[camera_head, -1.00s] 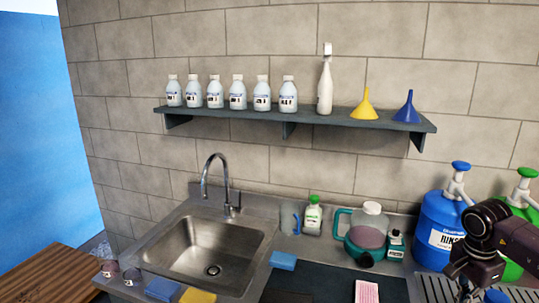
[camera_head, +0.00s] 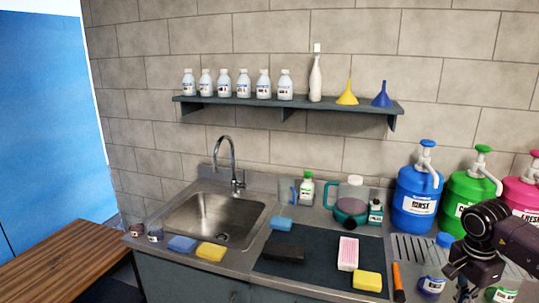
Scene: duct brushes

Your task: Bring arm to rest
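One of my arms comes in from the right edge, dark and jointed. Its wrist hangs over the right part of the counter, in front of the green jug (camera_head: 467,191) and the pink jug (camera_head: 522,196). The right gripper (camera_head: 464,291) points down at the bottom edge and is mostly cut off. I cannot tell whether its fingers are open or hold anything. My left arm and gripper are not in view.
The counter holds a sink (camera_head: 212,217), a dark mat (camera_head: 318,262) with sponges and brushes, a teal-based jug (camera_head: 350,202) and a blue jug (camera_head: 417,198). An orange-handled tool (camera_head: 397,281) lies near the arm. A shelf (camera_head: 300,105) with bottles and funnels hangs above.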

